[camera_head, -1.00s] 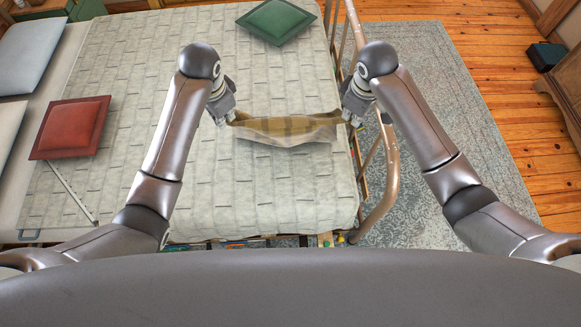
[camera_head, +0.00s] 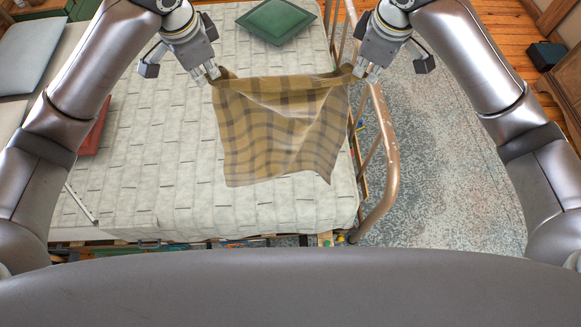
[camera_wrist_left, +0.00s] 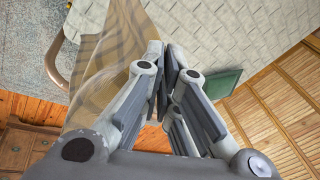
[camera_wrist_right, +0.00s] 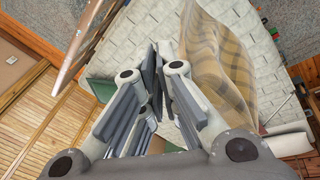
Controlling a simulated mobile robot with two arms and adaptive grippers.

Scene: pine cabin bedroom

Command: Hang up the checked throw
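The checked throw (camera_head: 280,125), tan with brown checks, hangs spread between my two grippers over the bed in the head view. My left gripper (camera_head: 212,76) is shut on its upper left corner. My right gripper (camera_head: 358,74) is shut on its upper right corner. The cloth also shows in the left wrist view (camera_wrist_left: 108,65) and in the right wrist view (camera_wrist_right: 225,65), beside the fingers. The copper-coloured rail (camera_head: 384,165) of the bed end stands just right of the throw.
The bed (camera_head: 150,180) has a pale brick-patterned cover. A green cushion (camera_head: 275,20) lies behind the throw, and a red cushion (camera_head: 97,130) is partly hidden by my left arm. A grey rug (camera_head: 430,170) lies right of the rail. A dark box (camera_head: 546,56) sits far right.

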